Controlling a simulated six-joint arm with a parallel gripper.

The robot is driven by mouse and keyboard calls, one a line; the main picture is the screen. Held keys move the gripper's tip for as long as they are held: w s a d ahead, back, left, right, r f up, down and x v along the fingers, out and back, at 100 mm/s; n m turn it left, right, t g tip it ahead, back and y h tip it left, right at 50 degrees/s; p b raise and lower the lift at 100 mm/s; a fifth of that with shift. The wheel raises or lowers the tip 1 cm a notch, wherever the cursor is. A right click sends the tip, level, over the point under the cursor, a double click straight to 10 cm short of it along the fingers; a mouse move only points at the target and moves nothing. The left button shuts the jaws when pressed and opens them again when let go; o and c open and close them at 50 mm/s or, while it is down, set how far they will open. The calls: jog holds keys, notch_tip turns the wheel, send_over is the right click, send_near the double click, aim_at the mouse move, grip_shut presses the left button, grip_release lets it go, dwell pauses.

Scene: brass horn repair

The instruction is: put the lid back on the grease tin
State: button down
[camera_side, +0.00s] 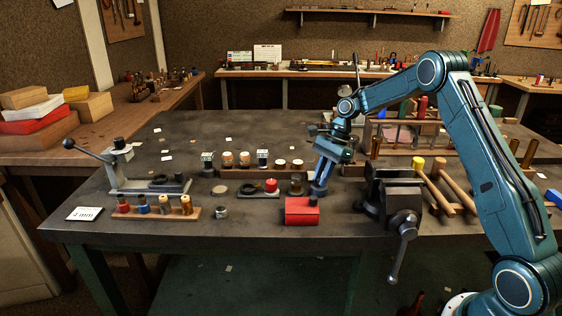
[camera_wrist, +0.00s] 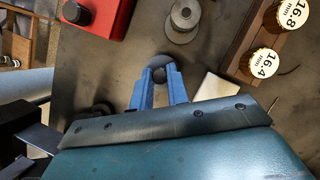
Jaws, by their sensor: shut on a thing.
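My gripper (camera_side: 319,191) is low over the bench, just behind the red box. In the wrist view its blue fingers (camera_wrist: 161,80) are closed on a dark grey round piece that looks like the lid (camera_wrist: 164,61). The fingers hide part of it, and I cannot make it out in the side view. A small metal pot (camera_side: 222,212) stands farther left. I cannot tell for certain which is the grease tin.
The red box (camera_side: 301,212) with a dark knob is close in front of my gripper. A dark vise (camera_side: 391,196) stands to the right. A wooden rack with gold-capped pieces (camera_wrist: 262,63) is behind. Bare bench lies between the metal pot and red box.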

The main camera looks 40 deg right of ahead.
dwell(0.3)
jog(key=c, duration=0.8)
grip_release()
jog(key=shift+r, duration=0.2)
jog(key=shift+r, duration=3.3)
jog(key=shift+c, duration=0.4)
grip_shut()
jog(key=shift+f, duration=2.7)
